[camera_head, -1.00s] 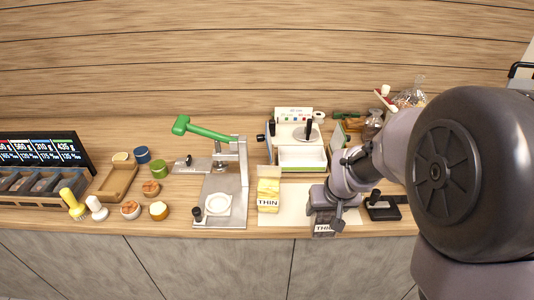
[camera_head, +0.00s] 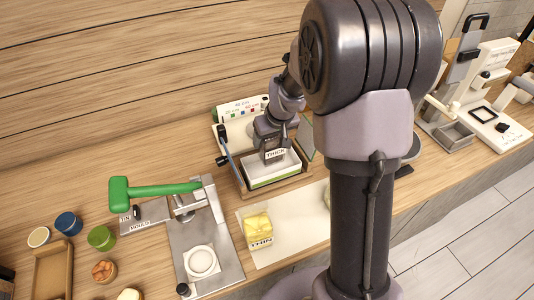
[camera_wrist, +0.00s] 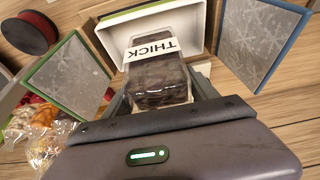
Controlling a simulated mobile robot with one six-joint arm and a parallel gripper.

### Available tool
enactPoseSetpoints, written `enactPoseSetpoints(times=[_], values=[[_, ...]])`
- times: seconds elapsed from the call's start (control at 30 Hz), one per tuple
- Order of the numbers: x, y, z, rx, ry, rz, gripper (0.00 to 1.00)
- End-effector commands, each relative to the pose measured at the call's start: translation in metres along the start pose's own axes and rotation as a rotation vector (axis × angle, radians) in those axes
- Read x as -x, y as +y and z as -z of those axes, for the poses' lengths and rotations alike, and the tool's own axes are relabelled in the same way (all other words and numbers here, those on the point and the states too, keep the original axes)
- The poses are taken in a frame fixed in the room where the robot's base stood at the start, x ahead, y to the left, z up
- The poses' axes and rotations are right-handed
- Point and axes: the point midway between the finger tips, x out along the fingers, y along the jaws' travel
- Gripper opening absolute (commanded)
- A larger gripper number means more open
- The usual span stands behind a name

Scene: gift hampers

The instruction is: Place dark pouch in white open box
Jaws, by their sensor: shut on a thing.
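The dark pouch (camera_wrist: 160,82) has a white label reading THICK. My gripper (camera_head: 273,146) is shut on it, with a finger on each side in the wrist view (camera_wrist: 158,98). The white open box (camera_head: 275,178) has a green lower edge and stands below my gripper in the head view. Its white inside (camera_wrist: 112,40) shows behind the pouch in the wrist view. The pouch is over the box opening; I cannot tell whether it touches the box floor. My gripper and arm hide part of the box.
A yellow pouch (camera_head: 257,230) labelled THIN stands on a pale mat (camera_head: 290,231) in front. A green-handled press (camera_head: 155,192) is to the left. A green-edged panel (camera_wrist: 68,80) and a blue-edged panel (camera_wrist: 262,38) flank the box. A clear bag (camera_wrist: 35,130) lies nearby.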

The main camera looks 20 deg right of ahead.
Motion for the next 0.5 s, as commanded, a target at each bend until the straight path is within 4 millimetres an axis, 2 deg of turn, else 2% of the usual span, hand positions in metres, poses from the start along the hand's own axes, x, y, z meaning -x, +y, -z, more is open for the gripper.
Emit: enactPoseSetpoints(times=[0.1,0.2,0.5], values=[[-0.03,0.0,-0.013,-0.001,-0.003,0.001,0.17],[-0.046,0.0,-0.019,0.0,-0.001,0.0,0.17],[-0.048,0.0,-0.02,0.0,0.001,0.0,0.17]])
